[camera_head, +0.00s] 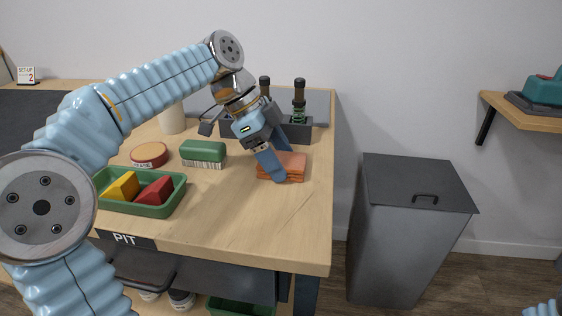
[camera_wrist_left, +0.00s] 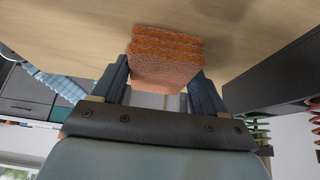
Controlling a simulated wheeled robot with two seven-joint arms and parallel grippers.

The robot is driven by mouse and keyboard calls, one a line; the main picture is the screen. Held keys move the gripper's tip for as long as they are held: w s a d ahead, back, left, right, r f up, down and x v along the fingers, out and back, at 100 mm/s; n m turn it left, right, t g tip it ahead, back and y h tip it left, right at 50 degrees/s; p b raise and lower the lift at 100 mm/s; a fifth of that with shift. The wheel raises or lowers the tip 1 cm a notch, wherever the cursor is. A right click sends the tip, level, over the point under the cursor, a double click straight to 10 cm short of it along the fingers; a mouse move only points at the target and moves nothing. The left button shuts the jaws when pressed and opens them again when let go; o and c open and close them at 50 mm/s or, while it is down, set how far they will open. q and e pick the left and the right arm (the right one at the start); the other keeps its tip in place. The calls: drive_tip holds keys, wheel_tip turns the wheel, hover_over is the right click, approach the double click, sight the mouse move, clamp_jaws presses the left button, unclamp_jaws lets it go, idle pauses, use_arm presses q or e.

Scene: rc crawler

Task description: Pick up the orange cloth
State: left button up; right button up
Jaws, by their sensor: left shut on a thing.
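The orange cloth (camera_head: 290,167) is a folded, layered pad at the right side of the wooden bench top. My left gripper (camera_head: 278,168) reaches down over it from the left, with its fingers at the cloth. In the left wrist view the cloth (camera_wrist_left: 166,58) sits between the two fingers of my left gripper (camera_wrist_left: 162,88), which are shut on it. I cannot tell whether the cloth is clear of the bench top. My right gripper is not in view; only a bit of blue arm shows at the lower right corner.
A green tray (camera_head: 138,207) with yellow and red wedges stands at the bench's front left. A green-and-white brush (camera_head: 203,153) and a round tin (camera_head: 149,154) lie behind it. A dark rack (camera_head: 300,128) holding shock absorbers stands behind the cloth. A grey bin (camera_head: 400,230) stands right of the bench.

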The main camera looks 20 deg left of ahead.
sight(291, 160)
use_arm(q)
drive_tip(key=shift+r, duration=0.1)
drive_tip(key=shift+r, duration=0.2)
wheel_tip(291, 160, up, 3)
drive_tip(key=shift+f+p, duration=0.1)
drive_tip(key=shift+p, duration=0.45)
drive_tip(key=s+a+r+p, duration=0.1)
drive_tip(key=s+a+r, duration=0.6)
drive_tip(key=s, duration=0.5)
wheel_tip(291, 160, up, 3)
drive_tip(key=shift+a+f, duration=0.15)
drive_tip(key=shift+f, duration=0.05)
